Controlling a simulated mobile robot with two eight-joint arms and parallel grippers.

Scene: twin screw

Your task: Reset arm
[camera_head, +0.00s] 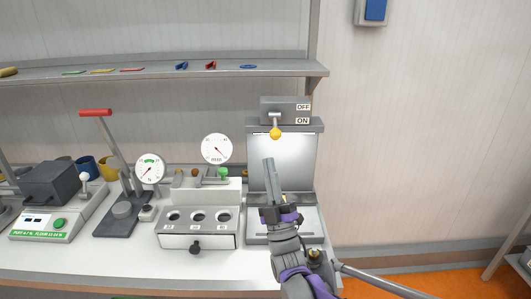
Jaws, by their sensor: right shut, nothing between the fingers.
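My right gripper (269,168) is shut and empty. It points up in front of the lit panel of the grey machine (304,176) at the right end of the white counter. Its arm comes in from the bottom of the view. Above the fingertips, apart from them, a lever with a yellow knob (275,133) hangs from a grey switch box (284,108) marked OFF and ON. The knob is beside the ON label. My left gripper does not show.
Left of my gripper stand a white unit with three round holes (198,241), two dials (150,169), a press with a red handle (95,113) and a device with a green button (59,223). A shelf (200,70) runs above. Open floor (430,274) lies at the right.

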